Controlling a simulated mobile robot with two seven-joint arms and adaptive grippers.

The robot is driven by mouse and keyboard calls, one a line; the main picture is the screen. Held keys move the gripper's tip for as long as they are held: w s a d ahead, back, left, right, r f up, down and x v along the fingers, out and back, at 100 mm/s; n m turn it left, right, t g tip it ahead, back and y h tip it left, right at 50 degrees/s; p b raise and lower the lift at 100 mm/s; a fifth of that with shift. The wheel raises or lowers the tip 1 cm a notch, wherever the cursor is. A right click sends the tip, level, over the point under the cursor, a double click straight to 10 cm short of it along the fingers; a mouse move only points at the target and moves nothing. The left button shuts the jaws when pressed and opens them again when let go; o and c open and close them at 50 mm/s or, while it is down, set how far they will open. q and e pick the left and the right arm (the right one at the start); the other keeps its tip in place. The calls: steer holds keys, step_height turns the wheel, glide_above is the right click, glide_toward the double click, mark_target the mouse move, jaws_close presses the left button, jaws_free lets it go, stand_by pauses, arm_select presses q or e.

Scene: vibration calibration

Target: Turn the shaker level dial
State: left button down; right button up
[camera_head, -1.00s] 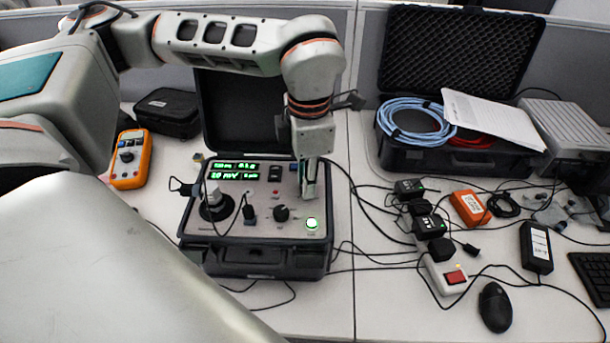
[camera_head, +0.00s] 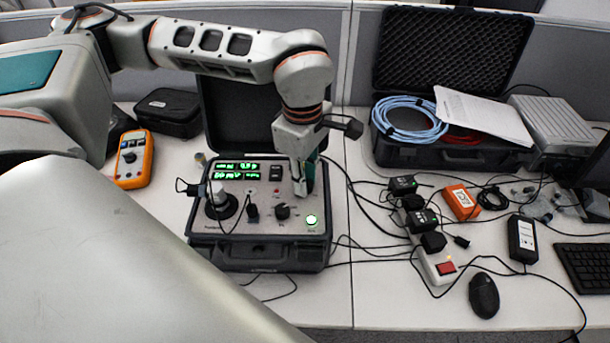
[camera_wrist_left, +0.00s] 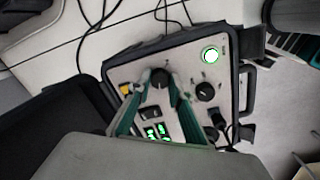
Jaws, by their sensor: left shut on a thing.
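The shaker control case (camera_head: 262,258) stands open on the desk, with green displays (camera_head: 237,171), a lit green button (camera_head: 312,220) and several knobs on its panel. My left gripper (camera_head: 303,190) points down at the panel's right side. In the left wrist view its fingers close around a black dial (camera_wrist_left: 160,77), one fingertip on each side. In the head view the gripper hides this dial, and its label is unreadable. A second black knob (camera_head: 283,212) sits beside the gripper, free; it also shows in the wrist view (camera_wrist_left: 205,92). My right gripper is out of view.
A black cable plug (camera_head: 252,212) and a large round knob (camera_head: 220,206) stand on the panel's left. An orange multimeter (camera_head: 134,158) lies left of the case. Cables and a power strip (camera_head: 437,262) with a red switch lie to the right.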

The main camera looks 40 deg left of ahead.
arm_select(q)
steer(key=shift+m, duration=0.4)
steer(key=c, duration=1.8)
jaws_free()
steer(key=r, duration=1.2)
steer(key=shift+s, duration=0.3)
